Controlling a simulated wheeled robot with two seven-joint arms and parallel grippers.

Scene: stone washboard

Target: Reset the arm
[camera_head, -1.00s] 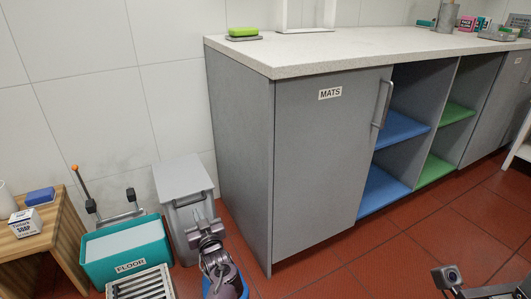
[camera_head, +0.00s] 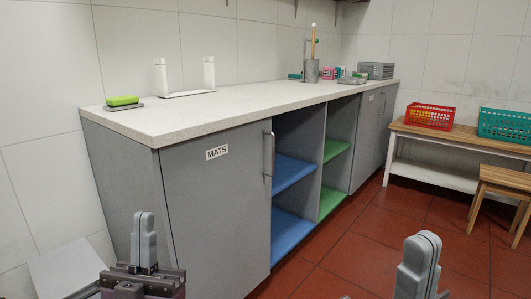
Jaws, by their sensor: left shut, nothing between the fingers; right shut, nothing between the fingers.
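A speckled counter (camera_head: 230,108) carries a green sponge (camera_head: 123,101), a white stand (camera_head: 185,80) and a grey pot (camera_head: 311,71). Open shelves (camera_head: 290,172) sit beside the door. A bench (camera_head: 455,136) holds a red basket (camera_head: 429,117) and a teal basket (camera_head: 504,125).

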